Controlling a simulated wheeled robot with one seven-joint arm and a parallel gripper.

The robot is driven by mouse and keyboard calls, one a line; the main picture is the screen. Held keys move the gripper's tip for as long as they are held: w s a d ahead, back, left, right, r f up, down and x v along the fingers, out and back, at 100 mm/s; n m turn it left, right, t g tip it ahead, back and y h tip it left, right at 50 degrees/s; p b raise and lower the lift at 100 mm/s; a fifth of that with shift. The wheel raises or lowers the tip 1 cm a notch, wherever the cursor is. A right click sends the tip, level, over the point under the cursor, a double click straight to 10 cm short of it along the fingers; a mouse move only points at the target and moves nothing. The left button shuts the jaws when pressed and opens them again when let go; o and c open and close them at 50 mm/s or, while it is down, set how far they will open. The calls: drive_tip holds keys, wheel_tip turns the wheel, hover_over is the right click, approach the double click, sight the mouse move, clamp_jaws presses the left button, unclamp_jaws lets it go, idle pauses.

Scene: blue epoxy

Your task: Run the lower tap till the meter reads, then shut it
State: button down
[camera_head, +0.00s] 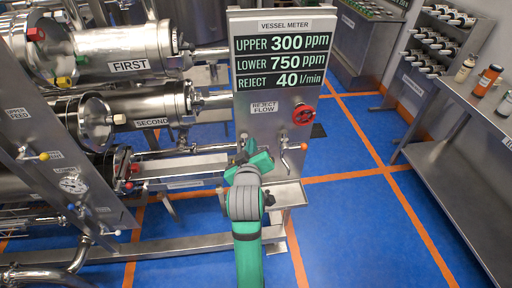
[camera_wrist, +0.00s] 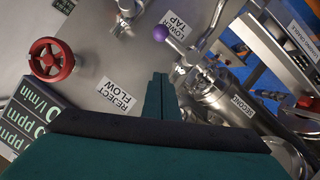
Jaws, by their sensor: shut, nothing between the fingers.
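The vessel meter panel (camera_head: 284,50) reads upper 300 ppm, lower 750 ppm and reject 40 l/min. In the wrist view the LOWER TAP label (camera_wrist: 179,24) is beside a steel tap lever with a purple ball (camera_wrist: 161,33). The lever slants from the ball toward the tap body; I cannot tell whether it is open. My gripper (camera_head: 250,146) is in front of the panel's lower left and hides the lower tap in the head view. In the wrist view its fingers (camera_wrist: 160,82) are shut together and empty, below the purple ball and apart from it.
A red handwheel (camera_head: 303,115) sits by the REJECT FLOW label (camera_head: 264,107). Another tap with an orange-red knob (camera_head: 303,146) is right of my gripper, above a steel tray (camera_head: 288,194). Steel vessels fill the left. Blue floor (camera_head: 345,225) is clear to the right.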

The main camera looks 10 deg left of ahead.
drive_tip(key=v, duration=0.8)
drive_tip(key=shift+s+d, duration=0.15)
drive_tip(key=shift+s, duration=0.1)
drive_tip(key=shift+w, duration=0.1)
drive_tip(key=s+d+f+m+h, duration=0.1)
drive_tip(key=s+d+f+m, duration=0.15)
drive_tip(key=s+f, duration=0.55)
drive_tip(key=s+d+f+m, duration=0.2)
drive_tip(key=s+d+f, duration=0.3)
drive_tip(key=f, duration=0.5)
drive_tip(key=s+d+m, duration=0.2)
drive_tip(key=s, duration=0.9)
drive_tip(key=s+d+f+m+t+h, duration=0.1)
drive_tip(key=s+d+m, duration=0.1)
drive_tip(key=s, duration=1)
drive_tip(key=shift+f+h, duration=0.15)
drive_tip(key=shift+h, duration=0.15)
